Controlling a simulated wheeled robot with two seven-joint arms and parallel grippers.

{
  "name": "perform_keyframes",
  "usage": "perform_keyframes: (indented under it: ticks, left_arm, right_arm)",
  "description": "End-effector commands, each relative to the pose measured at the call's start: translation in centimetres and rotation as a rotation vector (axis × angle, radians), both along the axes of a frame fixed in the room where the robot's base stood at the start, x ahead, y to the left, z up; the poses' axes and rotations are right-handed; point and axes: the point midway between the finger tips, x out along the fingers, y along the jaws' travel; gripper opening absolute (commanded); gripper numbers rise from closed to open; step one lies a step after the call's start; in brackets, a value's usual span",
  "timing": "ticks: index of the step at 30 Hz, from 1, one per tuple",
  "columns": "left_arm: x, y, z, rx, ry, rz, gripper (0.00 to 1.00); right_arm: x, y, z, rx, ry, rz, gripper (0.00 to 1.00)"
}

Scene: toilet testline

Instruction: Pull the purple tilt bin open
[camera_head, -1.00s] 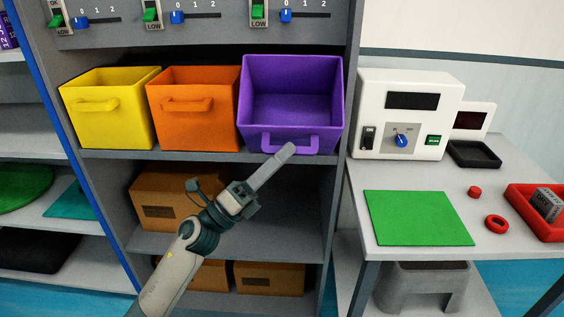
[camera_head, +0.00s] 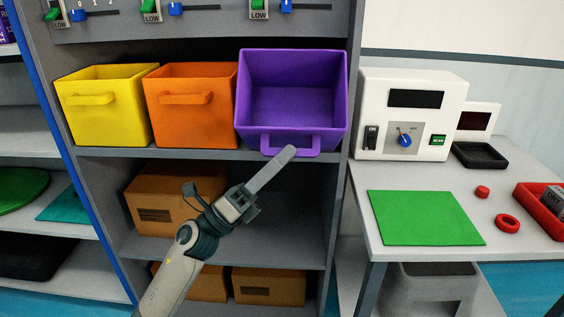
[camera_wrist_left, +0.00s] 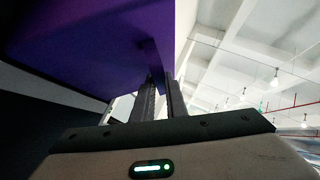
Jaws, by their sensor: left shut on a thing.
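The purple tilt bin (camera_head: 292,108) sits on the shelf right of the orange bin. It is tilted forward, with its inside showing and its handle (camera_head: 303,152) at the lower front. My left gripper (camera_head: 288,153) reaches up from below and is shut on the handle. In the left wrist view the two fingers (camera_wrist_left: 162,98) close on the purple handle, under the dark purple underside of the bin (camera_wrist_left: 95,45). My right gripper is not in view.
An orange bin (camera_head: 193,118) and a yellow bin (camera_head: 103,112) stand upright to the left. Cardboard boxes (camera_head: 160,205) sit on lower shelves. A table with a green mat (camera_head: 425,218) and a white device (camera_head: 408,115) stands to the right.

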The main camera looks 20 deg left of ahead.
Motion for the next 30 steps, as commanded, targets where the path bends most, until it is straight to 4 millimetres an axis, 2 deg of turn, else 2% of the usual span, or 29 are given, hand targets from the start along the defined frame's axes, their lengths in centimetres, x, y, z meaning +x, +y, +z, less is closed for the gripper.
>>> perform_keyframes:
  ticks: [15, 16, 18, 30]
  left_arm:
    - [0.00, 0.04, -0.03, 0.001, -0.005, 0.001, 0.00]
    - [0.00, 0.04, -0.03, 0.001, -0.005, 0.001, 0.19]
    - [-0.01, 0.03, -0.02, 0.001, -0.005, 0.001, 0.31]
    - [-0.17, 0.19, -0.30, 0.000, -0.004, 0.001, 0.31]
  right_arm:
    - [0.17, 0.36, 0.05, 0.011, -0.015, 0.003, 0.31]
    - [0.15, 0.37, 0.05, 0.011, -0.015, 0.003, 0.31]
    - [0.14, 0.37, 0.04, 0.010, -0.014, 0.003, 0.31]
    - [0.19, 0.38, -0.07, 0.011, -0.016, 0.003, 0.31]
